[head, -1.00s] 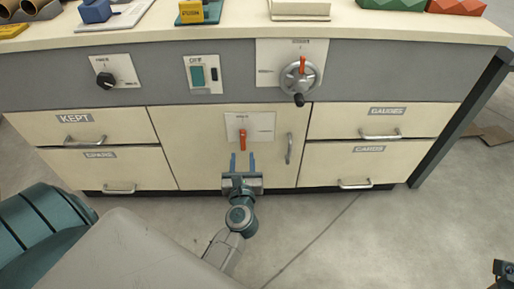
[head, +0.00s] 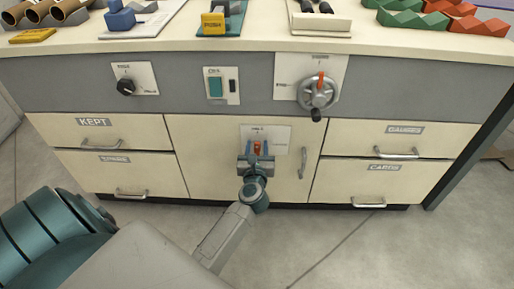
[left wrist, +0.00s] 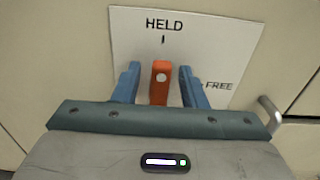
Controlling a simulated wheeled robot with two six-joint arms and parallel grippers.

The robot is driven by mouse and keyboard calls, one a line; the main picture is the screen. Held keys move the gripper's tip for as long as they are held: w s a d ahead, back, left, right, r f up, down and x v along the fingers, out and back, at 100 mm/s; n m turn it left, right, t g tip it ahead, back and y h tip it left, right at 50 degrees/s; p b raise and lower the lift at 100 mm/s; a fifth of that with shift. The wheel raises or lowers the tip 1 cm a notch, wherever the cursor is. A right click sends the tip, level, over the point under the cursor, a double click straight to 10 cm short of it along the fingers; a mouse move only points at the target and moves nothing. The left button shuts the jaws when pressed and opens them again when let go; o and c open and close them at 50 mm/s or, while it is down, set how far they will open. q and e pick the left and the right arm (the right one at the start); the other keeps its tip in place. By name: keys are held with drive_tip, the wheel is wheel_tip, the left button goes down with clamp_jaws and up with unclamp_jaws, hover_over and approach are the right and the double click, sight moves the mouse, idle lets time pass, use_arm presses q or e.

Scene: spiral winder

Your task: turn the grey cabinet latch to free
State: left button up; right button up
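The cabinet latch shows as an orange-red lever (head: 257,147) on a white plate (head: 279,138) on the cabinet's middle door. In the left wrist view the lever (left wrist: 159,82) stands upright, in line with the mark under HELD; FREE is printed to the right. The left wrist view shows a gap between each finger of the gripper (left wrist: 160,88) and the lever. The lever's lower part is hidden behind the gripper body. My right gripper is out of view.
A door handle (head: 302,163) is right of the latch plate. Drawers with handles flank the door. Above are a black knob (head: 125,87), a teal switch (head: 215,87) and a grey handwheel (head: 317,93). Several objects stand on the countertop. The floor in front is clear.

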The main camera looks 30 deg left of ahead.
use_arm(q)
clamp_jaws()
